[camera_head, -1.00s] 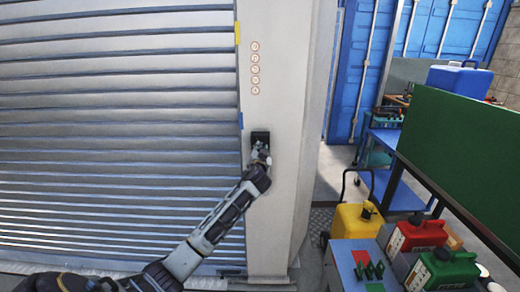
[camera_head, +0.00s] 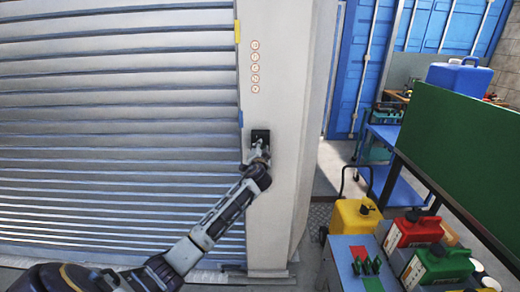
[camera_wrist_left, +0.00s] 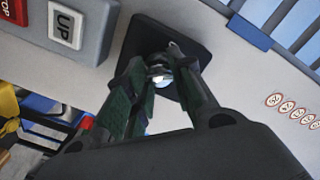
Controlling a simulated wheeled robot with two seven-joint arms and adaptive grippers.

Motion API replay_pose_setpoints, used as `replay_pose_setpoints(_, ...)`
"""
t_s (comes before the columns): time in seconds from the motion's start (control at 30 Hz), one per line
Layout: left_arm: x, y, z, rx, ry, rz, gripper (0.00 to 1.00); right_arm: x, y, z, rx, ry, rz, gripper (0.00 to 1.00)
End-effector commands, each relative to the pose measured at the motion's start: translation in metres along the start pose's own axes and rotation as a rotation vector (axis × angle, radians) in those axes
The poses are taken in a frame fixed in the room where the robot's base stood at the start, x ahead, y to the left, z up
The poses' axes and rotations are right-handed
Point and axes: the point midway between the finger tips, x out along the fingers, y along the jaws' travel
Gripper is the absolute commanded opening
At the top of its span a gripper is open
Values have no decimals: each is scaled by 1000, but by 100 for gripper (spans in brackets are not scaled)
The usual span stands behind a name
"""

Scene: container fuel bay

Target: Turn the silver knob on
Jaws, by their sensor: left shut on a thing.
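The silver knob (camera_wrist_left: 161,76) sits on a black square plate (camera_wrist_left: 150,36) on the pale post. My left gripper (camera_wrist_left: 158,68) is shut on the knob in the left wrist view, with a green-lined finger on each side of it. The fingers hide most of the knob, so its turned angle cannot be told. In the head view my left gripper (camera_head: 259,148) is at the black plate (camera_head: 261,134), and the knob is too small and covered to make out. My right gripper is not in view.
The slatted shutter (camera_head: 120,120) is left of the post (camera_head: 275,200). Yellow (camera_head: 355,217), red (camera_head: 414,232) and green (camera_head: 438,266) cans stand at lower right.

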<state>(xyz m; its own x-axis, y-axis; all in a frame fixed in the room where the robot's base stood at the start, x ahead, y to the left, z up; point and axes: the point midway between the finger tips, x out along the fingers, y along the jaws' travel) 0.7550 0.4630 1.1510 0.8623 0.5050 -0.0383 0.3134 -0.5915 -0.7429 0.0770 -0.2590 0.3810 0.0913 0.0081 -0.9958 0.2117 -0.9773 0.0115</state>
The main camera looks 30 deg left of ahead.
Motion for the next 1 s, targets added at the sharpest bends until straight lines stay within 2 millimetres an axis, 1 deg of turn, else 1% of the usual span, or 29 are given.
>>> replay_pose_setpoints(0.07,0,-1,-2,-1,4,-1,0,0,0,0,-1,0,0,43)
replay_pose_setpoints(0.1,0,-1,-2,-1,4,-1,25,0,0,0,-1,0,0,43)
replay_pose_setpoints(0.27,0,-1,-1,-1,3,-1,46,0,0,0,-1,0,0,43)
replay_pose_setpoints(0.3,0,-1,-1,-1,3,-1,47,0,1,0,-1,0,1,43)
replay_pose_setpoints(0.5,0,0,-1,-1,2,0,47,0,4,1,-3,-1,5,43)
replay_pose_setpoints(0.6,0,0,0,-1,1,0,47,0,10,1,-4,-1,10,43)
replay_pose_setpoints(0.73,-2,0,-1,-1,2,0,47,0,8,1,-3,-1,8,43)
replay_pose_setpoints(0.87,-8,1,-1,-1,2,1,47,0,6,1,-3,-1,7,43)
replay_pose_setpoints(1.0,-18,1,0,-2,2,1,47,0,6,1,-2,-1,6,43)
